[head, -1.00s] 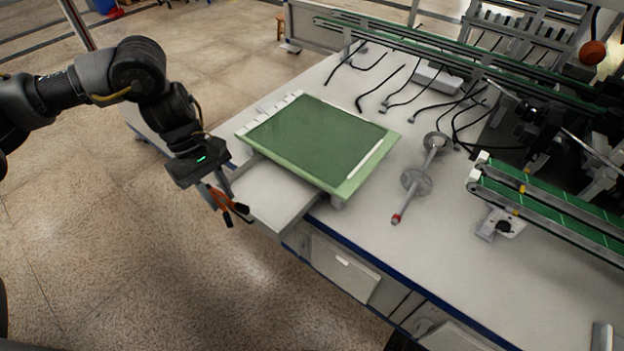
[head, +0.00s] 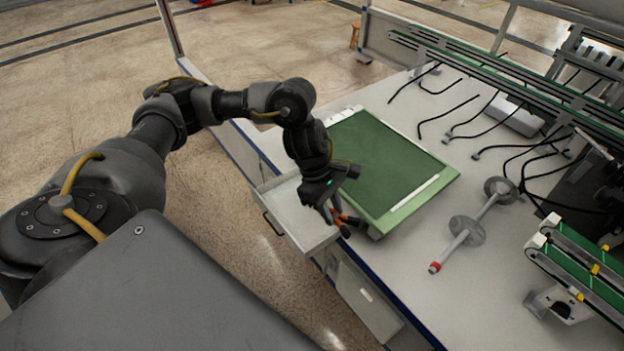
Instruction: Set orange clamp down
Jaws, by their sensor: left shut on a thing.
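The orange clamp (head: 341,219), with orange and black parts, is held in my left gripper (head: 332,208). The gripper is shut on it, pointing down. In the picture the clamp lies over the right end of the open drawer, close to the near left corner of the green board. I cannot tell how high it is above the drawer or whether it touches anything. The gripper hides part of the clamp. My right gripper is not in view.
The open grey drawer (head: 290,222) juts out from the white table (head: 405,262). A green board (head: 385,160) lies on the table. A grey rod with discs (head: 466,230) lies to its right. Black cables (head: 450,122) and green rails (head: 470,70) are behind. The table between board and rod is clear.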

